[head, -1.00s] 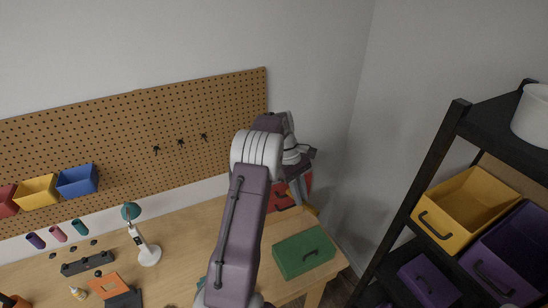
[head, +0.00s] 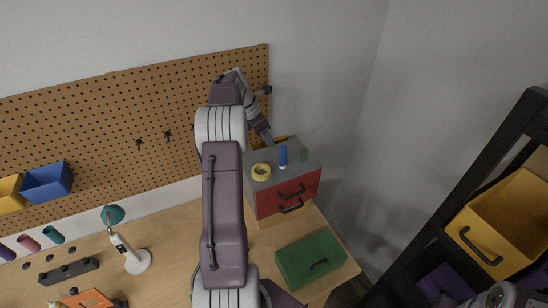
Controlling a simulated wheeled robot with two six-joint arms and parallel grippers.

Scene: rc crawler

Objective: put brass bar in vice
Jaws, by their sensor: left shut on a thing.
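My left arm rises through the middle of the head view, and its gripper (head: 267,138) points down beside the back left of a red tool cabinet with a grey top. The gripper is shut on a brass-yellow bar (head: 281,138), which shows as a small strip at the fingertips, behind the cabinet's top. Its full shape and the fingers are small and partly hidden. I cannot make out a vice; my left arm hides part of the bench. My right gripper is not in view.
The red cabinet (head: 290,196) carries a yellow tape roll (head: 261,172), a blue item (head: 283,156) and a green item (head: 304,153). A green box (head: 308,257) lies in front. A lamp (head: 132,256) stands left. A pegboard (head: 120,120) is behind, a shelf with yellow bin (head: 510,225) right.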

